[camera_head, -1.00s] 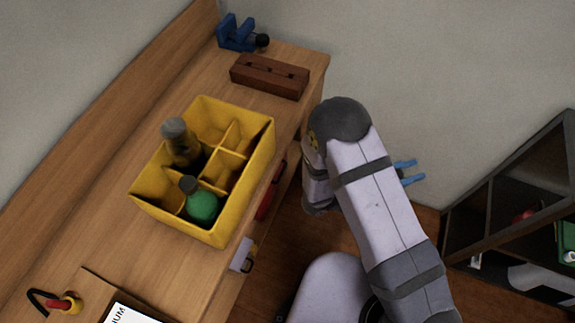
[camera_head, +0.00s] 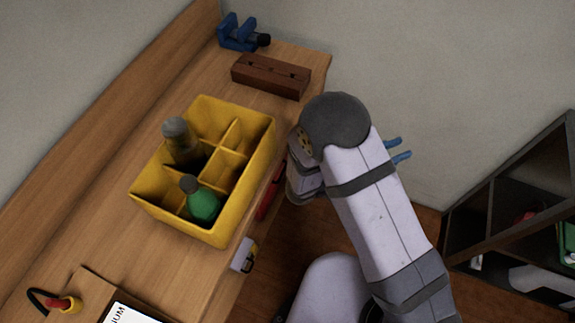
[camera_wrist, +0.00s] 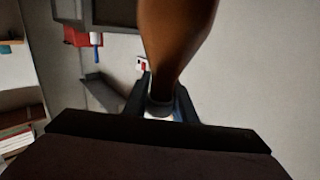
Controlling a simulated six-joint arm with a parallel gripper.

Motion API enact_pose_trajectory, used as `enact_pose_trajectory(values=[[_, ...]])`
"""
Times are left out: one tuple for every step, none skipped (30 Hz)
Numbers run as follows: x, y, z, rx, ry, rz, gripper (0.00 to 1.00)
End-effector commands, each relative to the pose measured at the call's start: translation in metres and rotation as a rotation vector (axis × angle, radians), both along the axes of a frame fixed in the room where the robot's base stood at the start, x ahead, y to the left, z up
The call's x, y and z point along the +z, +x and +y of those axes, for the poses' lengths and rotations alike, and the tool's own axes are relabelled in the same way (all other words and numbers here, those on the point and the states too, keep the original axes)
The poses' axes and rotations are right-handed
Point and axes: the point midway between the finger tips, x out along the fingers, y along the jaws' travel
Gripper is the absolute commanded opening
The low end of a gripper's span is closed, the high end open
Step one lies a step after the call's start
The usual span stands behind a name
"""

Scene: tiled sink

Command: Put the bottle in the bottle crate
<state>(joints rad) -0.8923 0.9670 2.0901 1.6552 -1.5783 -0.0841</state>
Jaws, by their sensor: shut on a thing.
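A brown bottle (camera_wrist: 176,35) fills the top middle of the wrist view. Its narrow end is between the fingers of my gripper (camera_wrist: 160,106), which is shut on it. In the head view the blue fingertips of my gripper (camera_head: 399,150) show to the right of my arm, over the floor and off the counter; the held bottle is hidden there. The yellow bottle crate (camera_head: 256,172) stands on the wooden counter, left of my arm. It has several compartments. A dark bottle with a grey cap (camera_head: 180,143) and a green bottle (camera_head: 203,207) stand in it; other compartments look empty.
A brown block (camera_head: 270,76) and a blue clamp-like tool (camera_head: 238,34) lie at the counter's far end. A red-handled tool (camera_head: 62,304) and a board with a white sheet are near the front. A dark shelf (camera_head: 490,200) stands at the right.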

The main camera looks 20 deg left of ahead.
Motion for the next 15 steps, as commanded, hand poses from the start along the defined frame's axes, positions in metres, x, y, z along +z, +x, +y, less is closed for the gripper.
enact_pose_trajectory(values=[[0.009,0.003,0.009,0.016,0.004,-0.006,0.00],[0.013,0.004,0.013,0.024,0.004,-0.006,0.00],[0.020,0.006,0.019,0.037,0.004,-0.006,0.00],[0.025,0.007,0.025,0.049,0.005,-0.006,0.00],[0.031,0.009,0.030,0.061,0.005,-0.006,0.00],[0.039,0.011,0.037,0.077,0.007,-0.008,0.00],[0.046,0.012,0.043,0.090,0.006,-0.007,0.00],[0.053,0.013,0.050,0.106,0.007,-0.008,0.00],[0.064,0.016,0.059,0.130,0.008,-0.009,0.00],[0.073,0.017,0.066,0.148,0.009,-0.010,0.00],[0.081,0.018,0.073,0.168,0.008,-0.009,0.00],[0.094,0.020,0.083,0.198,0.009,-0.010,0.00],[0.103,0.021,0.091,0.220,0.008,-0.009,0.00],[0.113,0.022,0.098,0.244,0.008,-0.009,0.00],[0.126,0.023,0.108,0.277,0.008,-0.010,0.00]])
